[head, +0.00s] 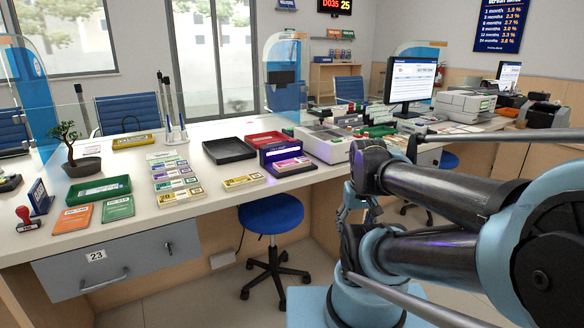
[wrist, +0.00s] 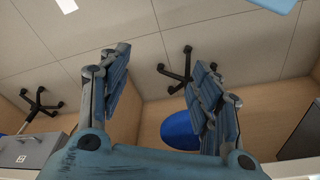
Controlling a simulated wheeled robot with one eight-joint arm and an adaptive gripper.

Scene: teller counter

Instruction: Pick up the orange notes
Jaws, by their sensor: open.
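A banded yellow-orange bundle of notes (head: 243,181) lies flat on the counter (head: 225,200), near its front edge and left of the pink notes. Another yellowish bundle (head: 181,197) lies at the front of a row of notes to its left. The wrist view shows no notes. My gripper (wrist: 160,62) is open and empty there, its two fingers wide apart above the floor. In the head view my arm fills the right side, well to the right of the notes; I cannot make out the fingertips there.
A black tray (head: 229,150) and a red tray (head: 271,139) stand behind the notes. A purple-fronted holder (head: 287,152) and pink notes (head: 293,164) are to their right. A blue stool (head: 271,213) stands before the counter. An orange booklet (head: 73,218) lies at far left.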

